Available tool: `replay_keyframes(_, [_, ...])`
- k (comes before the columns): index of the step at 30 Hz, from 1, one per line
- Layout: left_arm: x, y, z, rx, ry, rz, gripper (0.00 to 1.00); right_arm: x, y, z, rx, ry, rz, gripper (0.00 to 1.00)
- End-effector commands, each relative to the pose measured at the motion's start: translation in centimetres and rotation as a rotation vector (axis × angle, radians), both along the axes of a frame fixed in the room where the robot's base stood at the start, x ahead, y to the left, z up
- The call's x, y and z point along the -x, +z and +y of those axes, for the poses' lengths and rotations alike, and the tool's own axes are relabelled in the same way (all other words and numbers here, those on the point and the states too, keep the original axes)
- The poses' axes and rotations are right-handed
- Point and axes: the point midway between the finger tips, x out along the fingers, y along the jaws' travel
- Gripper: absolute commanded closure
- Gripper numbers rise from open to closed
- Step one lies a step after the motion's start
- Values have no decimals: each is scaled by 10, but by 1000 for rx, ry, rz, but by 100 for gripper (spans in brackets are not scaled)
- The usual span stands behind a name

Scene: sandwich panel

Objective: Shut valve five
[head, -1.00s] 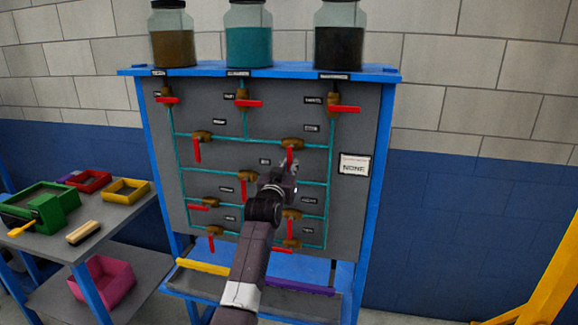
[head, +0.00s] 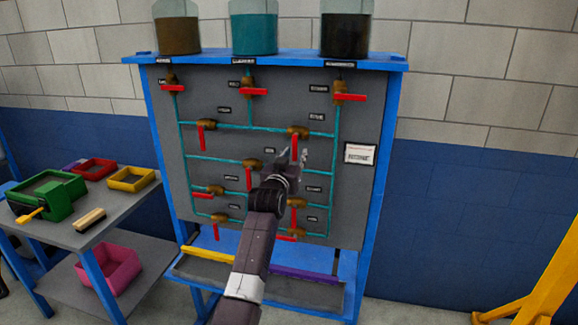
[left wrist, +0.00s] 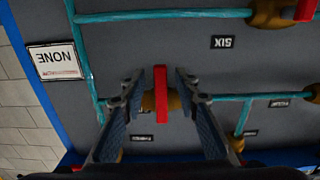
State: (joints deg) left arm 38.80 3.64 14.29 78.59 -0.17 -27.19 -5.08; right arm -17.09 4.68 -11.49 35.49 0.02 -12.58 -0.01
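Valve five (head: 298,131) is a brown valve body on a teal pipe, in the second row at the right of the grey panel (head: 345,215). Its red handle (head: 294,148) hangs straight down across the level pipe. In the left wrist view, which is upside down, the red handle (left wrist: 161,93) stands between the fingers. My left gripper (left wrist: 160,83) is open around it, with a gap on both sides. In the head view the gripper (head: 294,161) is at the handle's lower end, its fingers partly hidden. My right gripper is not in view.
Valve six (head: 251,163) and its handle are close at the left, with other valves below. A white sign (head: 360,154) is at the right; it reads NONE in the wrist view. Jars (head: 254,32) stand on top. A side table (head: 125,207) holds coloured bins.

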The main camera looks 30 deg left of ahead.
Motion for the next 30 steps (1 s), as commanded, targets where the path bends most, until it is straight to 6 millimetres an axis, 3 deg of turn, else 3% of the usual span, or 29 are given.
replay_keyframes(18, [85,-1,-21,1,-1,1,71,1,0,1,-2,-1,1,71])
replay_keyframes(24, [103,-1,-26,2,-1,0,71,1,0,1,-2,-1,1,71])
replay_keyframes(30, [108,0,-27,2,-1,0,71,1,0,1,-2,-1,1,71])
